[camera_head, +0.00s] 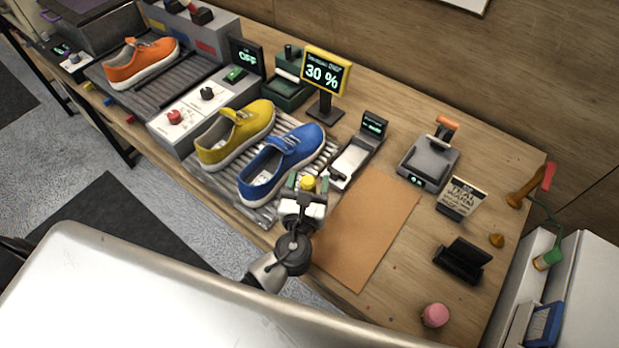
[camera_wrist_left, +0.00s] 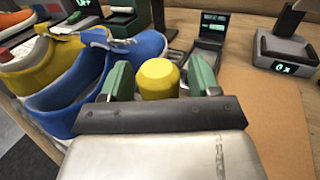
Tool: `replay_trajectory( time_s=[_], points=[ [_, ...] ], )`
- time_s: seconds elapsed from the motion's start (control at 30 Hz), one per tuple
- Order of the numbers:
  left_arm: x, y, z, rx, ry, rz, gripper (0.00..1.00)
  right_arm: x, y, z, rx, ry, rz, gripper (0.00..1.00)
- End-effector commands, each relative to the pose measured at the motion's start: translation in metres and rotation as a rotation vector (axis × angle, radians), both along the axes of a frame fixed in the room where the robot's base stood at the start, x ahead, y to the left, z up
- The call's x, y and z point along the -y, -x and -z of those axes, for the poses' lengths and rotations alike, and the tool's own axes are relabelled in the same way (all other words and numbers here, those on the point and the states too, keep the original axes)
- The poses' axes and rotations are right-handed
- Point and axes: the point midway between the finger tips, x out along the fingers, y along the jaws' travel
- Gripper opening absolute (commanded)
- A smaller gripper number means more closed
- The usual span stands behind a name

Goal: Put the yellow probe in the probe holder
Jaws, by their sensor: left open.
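The yellow probe (camera_head: 308,183) shows as a rounded yellow knob beside the blue shoe, near the table's front edge. It also shows in the left wrist view (camera_wrist_left: 158,79). My left gripper (camera_head: 305,188) is open, with one green finger on each side of the yellow knob; I cannot tell whether they touch it. The lower part of the probe is hidden by the gripper. I cannot tell for sure which thing is the probe holder; a small device with a pale tray and dark screen (camera_head: 352,160) stands just beyond the gripper. My right gripper is not in view.
A blue shoe (camera_head: 280,160) and a yellow shoe (camera_head: 235,135) stand on a slatted rack left of the gripper. A brown mat (camera_head: 365,230) lies clear on the right. A grey device (camera_head: 428,162), a black stand (camera_head: 462,262) and a pink ball-like thing (camera_head: 435,315) are farther right.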

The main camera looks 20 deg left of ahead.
Motion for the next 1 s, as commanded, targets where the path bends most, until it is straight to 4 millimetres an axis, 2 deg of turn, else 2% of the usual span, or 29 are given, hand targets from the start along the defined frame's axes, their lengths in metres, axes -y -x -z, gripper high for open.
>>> replay_trajectory(
  time_s=[0.3, 0.5, 0.67, 1.0],
  points=[
    [0.008, 0.069, 0.005, -0.004, 0.002, 0.001, 0.61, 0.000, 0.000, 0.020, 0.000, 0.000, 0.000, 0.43],
    [0.012, 0.100, 0.003, -0.002, 0.000, 0.000, 0.61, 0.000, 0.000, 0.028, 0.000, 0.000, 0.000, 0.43],
    [0.014, 0.110, 0.001, -0.001, 0.001, 0.000, 0.61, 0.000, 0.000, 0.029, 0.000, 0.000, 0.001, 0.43],
    [0.014, 0.110, 0.000, 0.000, 0.000, 0.000, 0.61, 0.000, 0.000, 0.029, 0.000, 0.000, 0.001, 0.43]
  ],
)
